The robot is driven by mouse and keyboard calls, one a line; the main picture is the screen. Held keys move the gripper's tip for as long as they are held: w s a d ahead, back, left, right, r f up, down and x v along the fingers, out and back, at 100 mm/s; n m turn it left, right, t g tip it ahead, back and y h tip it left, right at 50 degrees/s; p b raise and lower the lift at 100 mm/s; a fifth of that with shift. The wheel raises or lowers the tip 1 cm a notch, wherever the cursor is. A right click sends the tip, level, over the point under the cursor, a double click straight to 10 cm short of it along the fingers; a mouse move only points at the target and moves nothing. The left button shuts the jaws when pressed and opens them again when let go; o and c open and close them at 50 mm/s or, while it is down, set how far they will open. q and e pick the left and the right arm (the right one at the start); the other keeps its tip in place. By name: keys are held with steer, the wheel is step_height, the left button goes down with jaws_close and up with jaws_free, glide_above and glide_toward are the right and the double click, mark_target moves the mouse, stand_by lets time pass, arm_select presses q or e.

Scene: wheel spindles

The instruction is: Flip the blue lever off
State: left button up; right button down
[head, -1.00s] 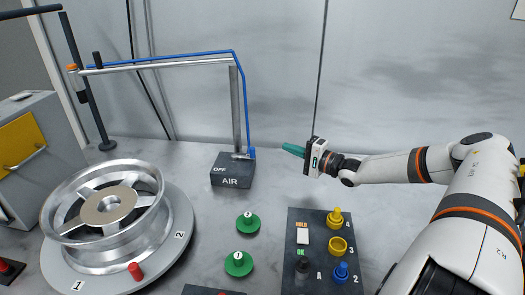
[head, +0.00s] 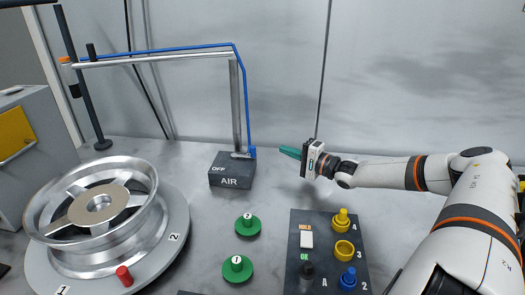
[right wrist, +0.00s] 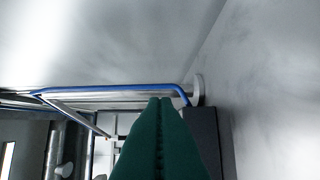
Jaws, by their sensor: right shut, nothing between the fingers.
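The dark AIR box (head: 230,170) stands on the table at the centre of the head view, with "OFF" marked on its top. A small blue part (head: 253,153), which looks like the lever, sits at its right rear edge by the foot of the post; its exact position is too small to tell. My right gripper (head: 282,150) is shut and empty, its green fingers pointing left toward the blue part with a small gap between. In the right wrist view the green fingers (right wrist: 160,140) are pressed together. My left gripper is not in view.
A metal wheel (head: 75,235) lies on a round turntable at left. A metal arm with a blue hose (head: 242,90) rises above the box. Green knobs (head: 237,268) and a dark panel (head: 318,235) with coloured buttons stand in front. The table around the box is clear.

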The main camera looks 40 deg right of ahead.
steer(key=w, duration=0.4)
steer(key=w+a, duration=0.1)
steer(key=shift+w+r, duration=0.1)
steer(key=shift+w, duration=0.3)
steer(key=shift+w+a, duration=0.15)
steer(key=shift+w, duration=0.55)
steer(key=shift+w+a, duration=0.1)
steer(key=shift+w, duration=0.55)
steer(key=shift+s+a, duration=0.25)
steer(key=shift+a, duration=0.05)
steer(key=shift+s+a+p, duration=0.4)
steer(key=shift+s+a, duration=0.05)
steer(key=shift+a, duration=0.3)
steer(key=shift+s+a+p, duration=0.35)
steer(key=shift+s+a, duration=0.1)
steer(key=shift+a, duration=0.25)
steer(key=shift+a+r+m+h+p, duration=0.1)
steer(key=shift+a+m+h+p, duration=0.2)
steer(key=shift+p, duration=0.45)
